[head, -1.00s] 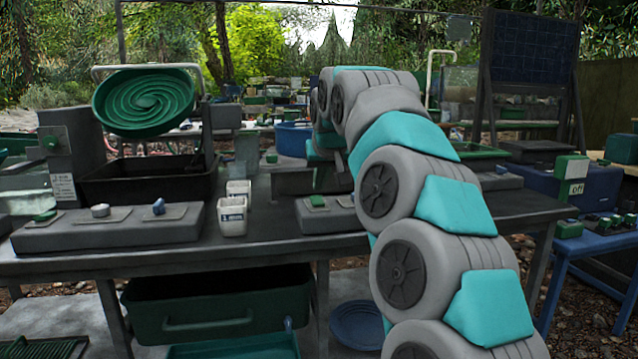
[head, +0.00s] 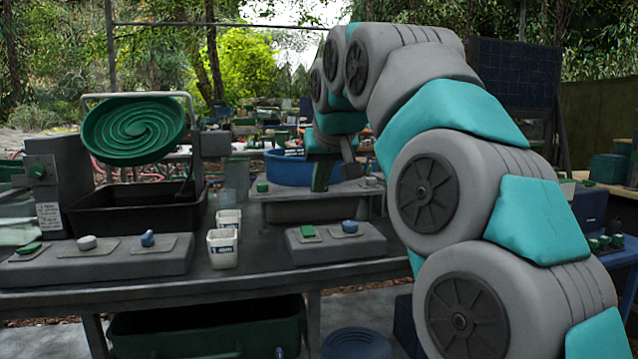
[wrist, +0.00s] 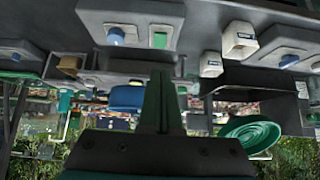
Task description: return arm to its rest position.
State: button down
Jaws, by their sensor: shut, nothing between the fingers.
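My arm rises from the lower right in the head view, bends over at the top and points down. My gripper (head: 322,174) hangs from its end above the back part of the workbench (head: 262,273), in front of the blue tub (head: 288,167). In the wrist view my gripper (wrist: 160,78) shows its dark green fingers closed together, with nothing between them. That view is upside down. The finger tips look clear of the bench and its control boxes, though their exact height is hard to tell.
A control box (head: 336,256) with a green switch and blue knob stands near the gripper. Two white cups (head: 222,260) are left of it. A green spiral wheel (head: 133,130) tilts above a black tray (head: 135,217). A dark panel (head: 515,72) stands behind my arm.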

jog(key=s+d+f+m+g+p, duration=0.1)
jog(key=s+d+f+g, duration=0.2)
jog(key=s+f, duration=0.8)
jog(key=s+d+f+m+g+h+p, duration=0.1)
jog(key=s+d+f, duration=0.7)
jog(key=s, duration=0.8)
jog(key=s+d+f+m+g+h+p, duration=0.1)
jog(key=s+d+f+g, duration=0.4)
jog(key=s+f, duration=0.9)
jog(key=shift+s+d+f+g+p, duration=0.25)
jog(key=shift+d+g+p, duration=0.15)
jog(key=shift+d+p, duration=0.3)
jog(key=shift+a, duration=0.1)
